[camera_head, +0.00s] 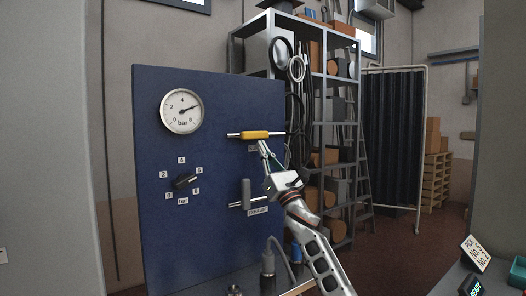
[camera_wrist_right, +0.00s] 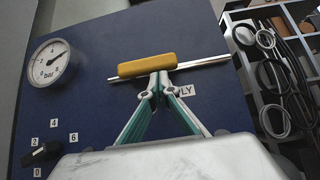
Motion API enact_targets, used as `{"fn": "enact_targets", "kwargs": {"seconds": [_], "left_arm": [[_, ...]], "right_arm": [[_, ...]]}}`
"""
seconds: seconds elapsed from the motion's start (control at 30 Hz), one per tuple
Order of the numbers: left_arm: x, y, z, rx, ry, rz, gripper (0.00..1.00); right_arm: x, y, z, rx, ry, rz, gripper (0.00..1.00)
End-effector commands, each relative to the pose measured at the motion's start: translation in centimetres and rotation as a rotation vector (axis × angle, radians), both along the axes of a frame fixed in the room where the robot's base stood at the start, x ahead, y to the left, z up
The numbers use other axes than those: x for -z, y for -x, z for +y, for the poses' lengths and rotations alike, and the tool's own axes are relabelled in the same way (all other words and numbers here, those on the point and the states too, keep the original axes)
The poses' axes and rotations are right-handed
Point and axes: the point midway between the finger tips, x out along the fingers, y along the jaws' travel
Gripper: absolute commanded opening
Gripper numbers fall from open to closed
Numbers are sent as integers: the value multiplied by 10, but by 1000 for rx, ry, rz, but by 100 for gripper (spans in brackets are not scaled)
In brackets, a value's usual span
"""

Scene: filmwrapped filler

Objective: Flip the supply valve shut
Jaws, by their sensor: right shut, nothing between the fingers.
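The supply valve has a yellow lever (camera_head: 255,135) lying level, in line with its thin metal pipe, on the blue panel (camera_head: 220,95). The lever also shows in the wrist view (camera_wrist_right: 146,66). A label ending in "LY" (camera_wrist_right: 187,90) sits under it, partly hidden by my fingers. My right gripper (camera_head: 263,147) is shut and empty, with its fingertips just below the lever; in the wrist view the tips (camera_wrist_right: 160,84) come up to its lower edge near the right end. Whether they touch it I cannot tell. My left gripper is out of view.
A pressure gauge (camera_head: 182,111) sits at the panel's upper left, with a black dial knob (camera_head: 185,181) below it. A grey valve lever (camera_head: 246,193) stands upright under the supply valve. A loaded shelf rack (camera_head: 337,100) stands behind, right of the panel.

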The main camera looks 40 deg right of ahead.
Motion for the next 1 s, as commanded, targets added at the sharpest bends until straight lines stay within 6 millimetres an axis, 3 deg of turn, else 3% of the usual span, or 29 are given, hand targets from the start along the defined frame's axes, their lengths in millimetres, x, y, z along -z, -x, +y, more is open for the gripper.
{"fn": "enact_targets", "kwargs": {"seconds": [0.47, 1.0], "left_arm": [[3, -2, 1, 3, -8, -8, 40], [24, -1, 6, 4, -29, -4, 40]], "right_arm": [[-3, 0, -3, 1, 75, 8, 0], [-11, 1, -10, 4, 261, 31, 0]]}}
